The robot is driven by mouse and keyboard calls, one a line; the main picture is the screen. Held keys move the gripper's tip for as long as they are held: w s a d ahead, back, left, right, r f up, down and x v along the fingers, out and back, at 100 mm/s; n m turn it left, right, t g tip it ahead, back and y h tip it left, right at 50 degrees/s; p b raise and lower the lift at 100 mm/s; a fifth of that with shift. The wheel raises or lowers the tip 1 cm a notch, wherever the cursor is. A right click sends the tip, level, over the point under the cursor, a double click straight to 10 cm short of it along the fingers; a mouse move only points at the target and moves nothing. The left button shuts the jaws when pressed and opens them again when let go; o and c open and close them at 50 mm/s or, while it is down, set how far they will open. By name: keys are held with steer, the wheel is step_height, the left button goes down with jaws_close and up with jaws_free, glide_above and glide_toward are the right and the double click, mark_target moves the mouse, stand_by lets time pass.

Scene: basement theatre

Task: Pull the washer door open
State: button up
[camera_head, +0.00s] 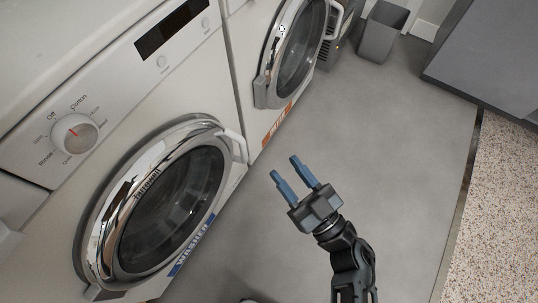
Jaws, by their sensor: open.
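The washer (145,95) is a white front-loader at the left, with a dial and a blue "WASHER" label (192,246) below its door. Its round door (165,212) has a chrome ring and dark glass and looks closed. The door's handle (236,143) sticks out at the ring's upper right side. My gripper (284,172) has two blue fingers, open and empty. It is to the right of the washer door and handle, apart from both, with its fingers pointing up and slightly left in the picture.
A second white machine (248,50) with a chrome round door and an orange label (277,124) stands beside the washer. A grey bin (383,32) stands at the back. A grey cabinet (490,50) is at the upper right. The grey floor (410,130) between is clear.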

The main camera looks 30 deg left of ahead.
mark_target(244, 149)
steer(key=w+a+f+n+g+h+b, duration=0.1)
steer(key=w+a+f+n+g+b, duration=0.55)
steer(key=f+g, duration=0.45)
steer(key=shift+m+h, duration=0.3)
steer(key=shift+m, duration=0.15)
steer(key=a+b, duration=0.1)
steer(key=a, duration=0.1)
steer(key=s+a+b, duration=0.1)
steer(key=a, duration=0.2)
steer(key=a+b, duration=0.1)
steer(key=a, duration=0.2)
steer(key=shift+s+a, duration=0.15)
jaws_close()
